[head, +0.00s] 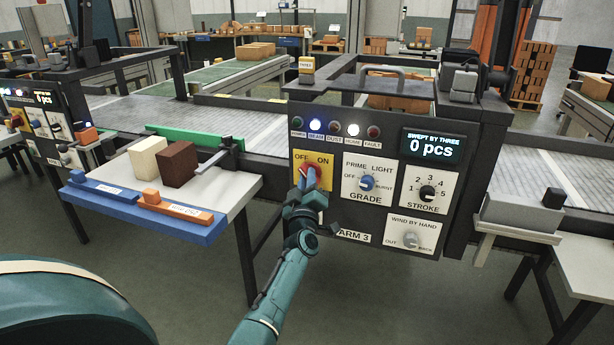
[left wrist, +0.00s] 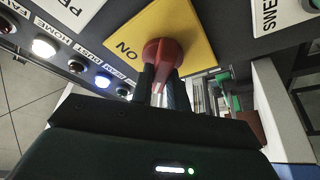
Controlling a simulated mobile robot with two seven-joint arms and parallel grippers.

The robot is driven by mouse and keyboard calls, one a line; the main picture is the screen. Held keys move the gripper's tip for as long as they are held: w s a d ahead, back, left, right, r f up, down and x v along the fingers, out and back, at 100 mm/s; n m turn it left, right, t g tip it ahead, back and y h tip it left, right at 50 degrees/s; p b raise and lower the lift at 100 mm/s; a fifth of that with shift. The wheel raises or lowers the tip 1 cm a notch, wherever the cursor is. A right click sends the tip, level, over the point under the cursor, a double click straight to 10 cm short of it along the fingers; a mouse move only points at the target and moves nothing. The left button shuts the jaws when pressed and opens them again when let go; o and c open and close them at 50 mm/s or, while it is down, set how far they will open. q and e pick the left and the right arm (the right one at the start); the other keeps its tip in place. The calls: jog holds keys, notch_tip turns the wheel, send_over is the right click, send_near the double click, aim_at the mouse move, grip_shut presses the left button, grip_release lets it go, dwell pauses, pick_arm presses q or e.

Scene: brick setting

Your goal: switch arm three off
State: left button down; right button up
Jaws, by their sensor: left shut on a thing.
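The arm three control panel (head: 372,150), labelled "ARM 3", stands at the centre of the head view. On its left is a yellow plate (head: 299,158) marked OFF and ON, with a red rotary switch (head: 315,170) on it. My left gripper (head: 309,184) is at this switch and covers much of it. In the left wrist view, the fingers are shut on the red switch (left wrist: 163,56), with the yellow plate (left wrist: 188,33) and its "ON" label behind. I cannot tell for sure which label the switch points to. My right gripper is not in view.
The panel has lit blue and white lamps (head: 316,126), a display (head: 435,146) reading "0 pcs", and GRADE (head: 367,183), STROKE (head: 427,194) and hand-winding (head: 411,240) knobs. A side table (head: 230,188) at left holds cream and brown bricks (head: 177,163). Another panel (head: 40,125) stands far left.

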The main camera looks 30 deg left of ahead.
pick_arm(q)
jog(key=shift+n+g, duration=0.3)
jog(key=shift+n, duration=0.3)
jog(key=c, duration=1.4)
grip_release()
jog(key=shift+o, duration=0.2)
